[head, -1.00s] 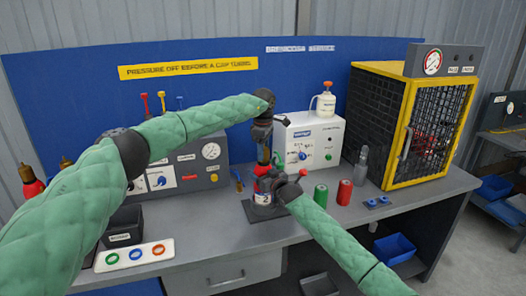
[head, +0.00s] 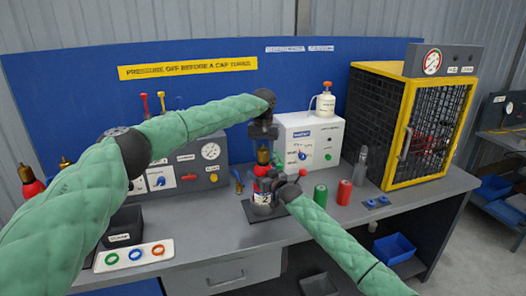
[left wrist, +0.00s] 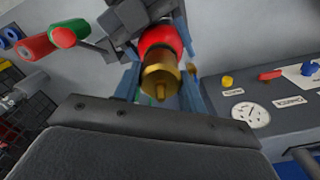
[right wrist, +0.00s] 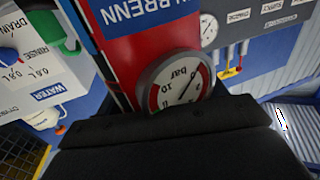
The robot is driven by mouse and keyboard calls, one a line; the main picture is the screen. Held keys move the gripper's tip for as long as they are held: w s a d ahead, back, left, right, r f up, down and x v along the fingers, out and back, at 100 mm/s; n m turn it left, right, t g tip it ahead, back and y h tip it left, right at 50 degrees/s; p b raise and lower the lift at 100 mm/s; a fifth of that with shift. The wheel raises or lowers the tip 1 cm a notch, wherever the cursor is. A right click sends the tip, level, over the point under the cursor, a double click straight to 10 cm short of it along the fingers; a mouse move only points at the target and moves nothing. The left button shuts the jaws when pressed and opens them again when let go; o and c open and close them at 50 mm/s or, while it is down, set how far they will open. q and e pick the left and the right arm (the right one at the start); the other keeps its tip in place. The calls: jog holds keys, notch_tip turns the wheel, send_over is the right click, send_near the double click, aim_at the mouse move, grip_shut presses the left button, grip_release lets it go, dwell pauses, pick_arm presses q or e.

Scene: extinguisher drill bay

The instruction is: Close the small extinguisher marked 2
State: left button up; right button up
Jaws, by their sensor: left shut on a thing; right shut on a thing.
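The small red extinguisher (head: 263,197) stands upright in a dark holder on the bench; its number is too small to read surely. In the right wrist view its red body (right wrist: 125,55) shows a blue label and a round pressure gauge (right wrist: 178,85). My right gripper (head: 282,187) is shut on it from the right. My left gripper (head: 263,150) points down from above, shut on the brass cap (left wrist: 160,78). The cap lies between bluish fingers in the left wrist view, with red close beyond it. I cannot tell whether the cap is fully seated.
Green (head: 320,195) and red (head: 344,192) cylinders stand to the right. A white box (head: 312,140) and a grey gauge panel (head: 212,176) stand behind. A tray of coloured rings (head: 136,255) lies front left. A yellow-framed cage (head: 395,150) is at right.

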pick_arm(q)
jog(key=shift+w+a+r+m, duration=0.1)
jog(key=shift+a+m, duration=0.05)
jog(key=shift+m, duration=0.5)
jog(key=shift+w+a+m, duration=0.1)
jog(key=shift+m, duration=0.55)
jog(key=o, duration=0.9)
jog(key=shift+o, duration=1.1)
jog(key=shift+s+d, duration=0.1)
jog(key=shift+d+r, duration=0.15)
jog(key=shift+r, duration=2.05)
jog(key=shift+c, duration=0.5)
